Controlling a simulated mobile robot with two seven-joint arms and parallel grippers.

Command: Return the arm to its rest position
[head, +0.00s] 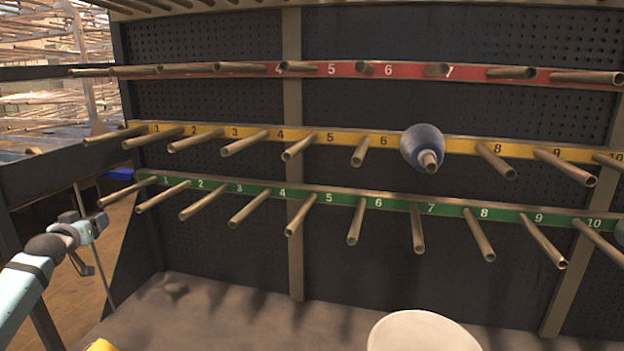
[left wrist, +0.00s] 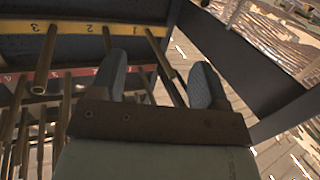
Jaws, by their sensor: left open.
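My left arm comes in from the left edge of the head view. Its gripper (head: 86,232) is in front of the left end of the rack, near the green row. The left wrist view shows the gripper (left wrist: 160,70) with its two blue-grey fingers spread apart. Nothing is held between them; a rack rod shows behind the gap, and I cannot tell how close it is. My right gripper is not in view.
A dark pegboard rack carries red, yellow (head: 262,133) and green (head: 262,188) numbered strips with protruding rods. A blue-grey rounded object (head: 422,146) sits on a yellow-row rod. A pale round object (head: 420,333) is at the bottom. Wooden floor shows at left.

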